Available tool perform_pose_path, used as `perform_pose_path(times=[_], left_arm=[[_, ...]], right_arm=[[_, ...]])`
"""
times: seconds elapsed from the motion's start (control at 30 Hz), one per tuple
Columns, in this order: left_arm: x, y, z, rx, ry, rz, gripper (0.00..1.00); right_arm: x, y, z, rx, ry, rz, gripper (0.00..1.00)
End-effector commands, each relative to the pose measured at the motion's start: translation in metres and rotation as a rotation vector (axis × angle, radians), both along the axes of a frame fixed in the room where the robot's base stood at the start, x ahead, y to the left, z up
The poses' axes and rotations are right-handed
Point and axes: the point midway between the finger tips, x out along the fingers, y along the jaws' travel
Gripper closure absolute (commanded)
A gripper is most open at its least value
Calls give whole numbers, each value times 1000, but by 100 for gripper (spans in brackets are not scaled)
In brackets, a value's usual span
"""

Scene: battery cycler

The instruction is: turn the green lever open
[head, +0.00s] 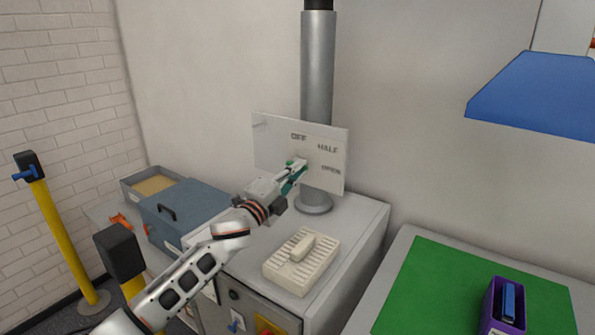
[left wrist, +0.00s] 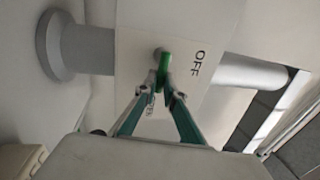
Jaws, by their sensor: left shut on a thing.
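The green lever (left wrist: 165,63) sits on a white panel (head: 272,150) marked OFF, HALF and OPEN, fixed on a grey vertical pipe (head: 317,75). In the left wrist view the lever runs from a grey hub to my fingertips, with the OFF label beside it. My left gripper (head: 296,172) reaches the panel front from the left. Its fingers (left wrist: 163,85) are closed together on the lever's end, which they partly hide. A label is partly covered by one finger. Which mark the lever points at is hard to tell. My right gripper is in neither view.
A cream ribbed block (head: 320,258) stands on the grey cabinet top below the panel. A blue box (head: 185,207) and a grey tray (head: 128,190) are left. Yellow posts with black heads (head: 120,251) stand in front and left. A green mat (head: 430,280) bears a purple holder (head: 489,318).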

Motion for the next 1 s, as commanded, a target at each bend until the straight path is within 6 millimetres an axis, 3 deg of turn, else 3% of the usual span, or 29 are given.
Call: perform_pose_path(times=[0.17, 0.2, 0.27, 0.73, 1.0], left_arm=[[0, 0, -2, 4, 1, 2, 100], [0, 0, -2, 4, 1, 2, 88], [0, 0, -2, 4, 1, 2, 74], [-5, 5, -3, 3, 1, 1, 74], [-39, 29, -12, 3, 1, 1, 74]], right_arm=[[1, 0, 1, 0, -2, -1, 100], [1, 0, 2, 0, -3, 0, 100], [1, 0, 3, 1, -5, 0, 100], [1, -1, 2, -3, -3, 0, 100], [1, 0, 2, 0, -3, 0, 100]])
